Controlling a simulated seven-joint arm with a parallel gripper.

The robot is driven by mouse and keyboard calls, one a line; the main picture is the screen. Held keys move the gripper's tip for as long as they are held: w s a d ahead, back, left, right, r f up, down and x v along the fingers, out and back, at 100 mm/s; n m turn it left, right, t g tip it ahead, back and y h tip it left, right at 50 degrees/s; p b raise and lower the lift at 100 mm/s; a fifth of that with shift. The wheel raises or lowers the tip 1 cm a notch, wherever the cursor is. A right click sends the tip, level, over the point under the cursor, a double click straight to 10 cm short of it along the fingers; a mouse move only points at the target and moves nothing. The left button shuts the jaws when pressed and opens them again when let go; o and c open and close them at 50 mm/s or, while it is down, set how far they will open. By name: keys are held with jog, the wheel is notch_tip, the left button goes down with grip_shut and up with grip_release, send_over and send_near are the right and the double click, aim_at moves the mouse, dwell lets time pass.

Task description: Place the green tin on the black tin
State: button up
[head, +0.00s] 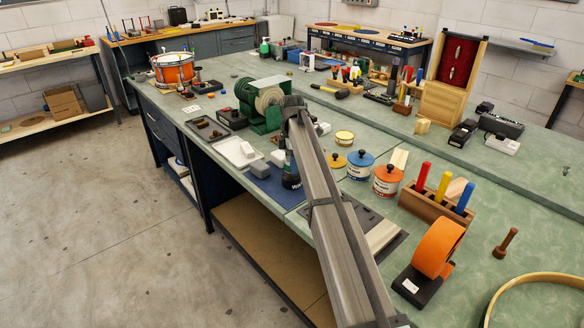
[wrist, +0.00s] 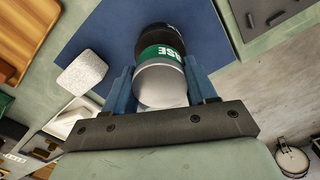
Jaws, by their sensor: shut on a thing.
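My gripper (wrist: 162,82) is shut on the green tin (wrist: 160,54), with a blue finger on either side of it. The tin shows a pale metal end and a green band with white letters in the wrist view. The black tin (wrist: 190,43) shows just beyond it, in line with it, over the blue mat (wrist: 105,35). In the head view the black tin (head: 290,183) stands at the right part of the blue mat (head: 262,186), below my gripper, partly behind my arm. I cannot tell whether the two tins touch.
To the right are a blue-lidded tin (head: 360,166), an orange-lidded tin (head: 387,181), a wooden tool rack (head: 437,205) and an orange tape roll (head: 438,248).

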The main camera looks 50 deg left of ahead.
jog(key=shift+f, duration=1.15)
jog(key=shift+f, duration=0.2)
jog(key=o, duration=1.1)
jog(key=shift+c, duration=0.2)
jog(key=shift+r, duration=0.15)
notch_tip(320, 180, up, 12)
jog(key=shift+r, duration=0.1)
